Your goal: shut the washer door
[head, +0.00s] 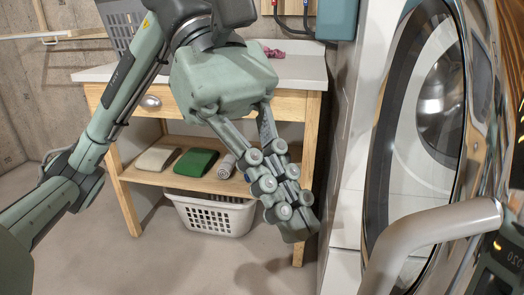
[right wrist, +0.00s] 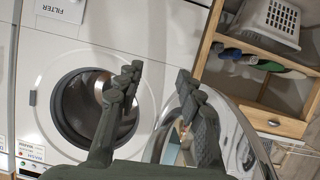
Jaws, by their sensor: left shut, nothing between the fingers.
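The washer door (head: 430,120) stands open, large and close at the right of the head view, with a shiny rim and dark ring. In the right wrist view the door (right wrist: 160,150) stands out to the right of the washer's round opening (right wrist: 62,108), whose drum is exposed. My left gripper (head: 298,220) is shut and empty in front of the wooden table, left of the door and apart from it. My right gripper (right wrist: 158,90) is open, its fingers spread across the view in front of the washer and door; I cannot tell whether it touches the door.
A wooden table (head: 100,74) stands behind my left arm, with folded cloths on its shelf. A white laundry basket (head: 212,215) sits beneath it. A thick grey tube (head: 440,230) crosses the lower right of the head view. The floor at lower left is clear.

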